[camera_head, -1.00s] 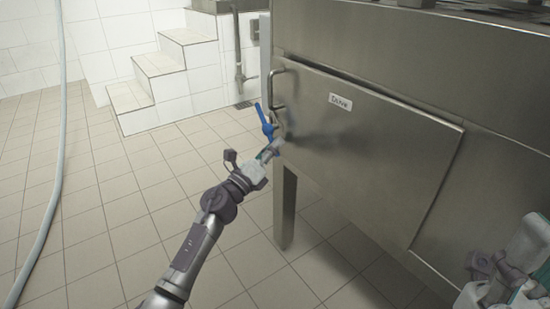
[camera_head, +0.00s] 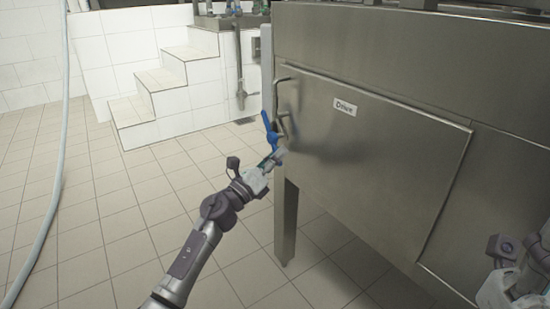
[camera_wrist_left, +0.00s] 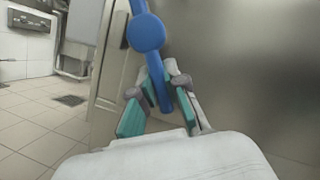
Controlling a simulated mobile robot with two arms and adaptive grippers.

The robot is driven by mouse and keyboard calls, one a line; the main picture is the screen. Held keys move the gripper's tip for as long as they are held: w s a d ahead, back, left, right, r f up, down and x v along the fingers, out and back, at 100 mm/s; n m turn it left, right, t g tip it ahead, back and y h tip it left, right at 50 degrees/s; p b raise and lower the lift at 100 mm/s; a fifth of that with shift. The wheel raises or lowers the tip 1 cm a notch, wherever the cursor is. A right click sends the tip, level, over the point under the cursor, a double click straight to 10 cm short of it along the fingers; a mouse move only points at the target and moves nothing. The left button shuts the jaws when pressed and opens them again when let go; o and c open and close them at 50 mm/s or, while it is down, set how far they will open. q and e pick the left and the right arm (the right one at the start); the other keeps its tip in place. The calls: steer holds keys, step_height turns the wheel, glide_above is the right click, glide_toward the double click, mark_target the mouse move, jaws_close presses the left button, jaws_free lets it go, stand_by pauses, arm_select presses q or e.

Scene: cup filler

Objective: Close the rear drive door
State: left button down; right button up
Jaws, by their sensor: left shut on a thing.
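The rear drive door (camera_head: 375,165) is a flat steel panel with a "Drive" label (camera_head: 345,107) on the front of the steel machine. It looks nearly flush with the housing; I cannot tell whether it is fully closed. A blue lever handle (camera_head: 269,128) sits at its left edge, below a metal bar handle (camera_head: 282,90). My left gripper (camera_head: 277,158) is shut on the lower end of the blue handle (camera_wrist_left: 147,33). In the left wrist view, that end lies between the fingertips (camera_wrist_left: 158,90). My right gripper (camera_head: 518,285) is at the lower right, its fingers unclear.
A steel leg (camera_head: 286,215) stands below the door's left side. White tiled steps (camera_head: 165,80) and a vertical pipe (camera_head: 239,65) are behind on the left. A pale hose (camera_head: 55,190) runs down the far left. The tiled floor (camera_head: 110,220) between is clear.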

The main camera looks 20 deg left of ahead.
arm_select(q)
steer(key=c, duration=1.2)
jaws_free()
steer(key=shift+o, duration=0.2)
steer(key=v, duration=1.2)
